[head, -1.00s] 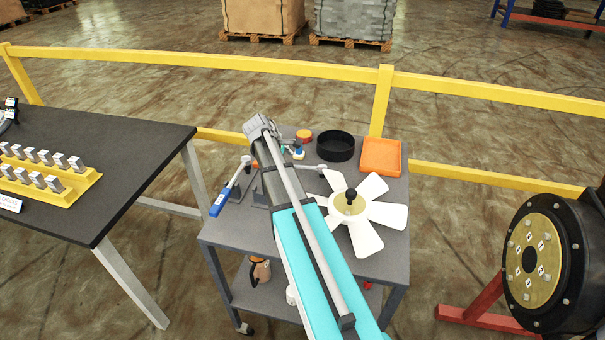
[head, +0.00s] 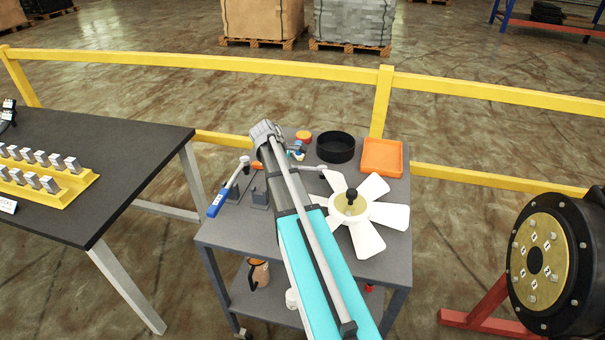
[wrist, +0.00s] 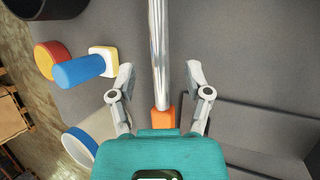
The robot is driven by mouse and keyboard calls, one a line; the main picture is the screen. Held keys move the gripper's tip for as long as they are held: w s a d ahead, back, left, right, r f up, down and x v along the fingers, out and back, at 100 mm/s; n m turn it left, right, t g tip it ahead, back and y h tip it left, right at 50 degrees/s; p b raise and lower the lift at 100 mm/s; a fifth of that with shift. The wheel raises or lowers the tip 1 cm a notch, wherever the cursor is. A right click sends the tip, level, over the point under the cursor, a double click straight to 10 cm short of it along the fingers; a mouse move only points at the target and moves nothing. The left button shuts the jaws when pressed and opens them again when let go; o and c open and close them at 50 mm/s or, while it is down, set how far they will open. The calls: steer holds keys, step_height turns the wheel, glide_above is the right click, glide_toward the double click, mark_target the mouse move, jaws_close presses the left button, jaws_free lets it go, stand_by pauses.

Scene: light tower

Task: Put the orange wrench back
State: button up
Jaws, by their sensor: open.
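The orange wrench (wrist: 157,45) shows in the wrist view as a long silver shaft running up the picture, with an orange end (wrist: 163,121) near my gripper's base. My gripper (wrist: 160,79) is open, with one finger on each side of the shaft and a gap on both sides. How far the fingertips stand above the wrench is hard to tell. In the head view my own arm hides the fingers and most of the wrench; a small orange bit (head: 258,166) shows left of the arm.
In the wrist view a blue-handled thing (wrist: 78,71) lies left of my gripper. A dark table (head: 120,150) stands left.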

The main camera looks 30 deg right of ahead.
steer(key=shift+b+x, duration=0.7)
steer(key=shift+x, duration=0.45)
jaws_close()
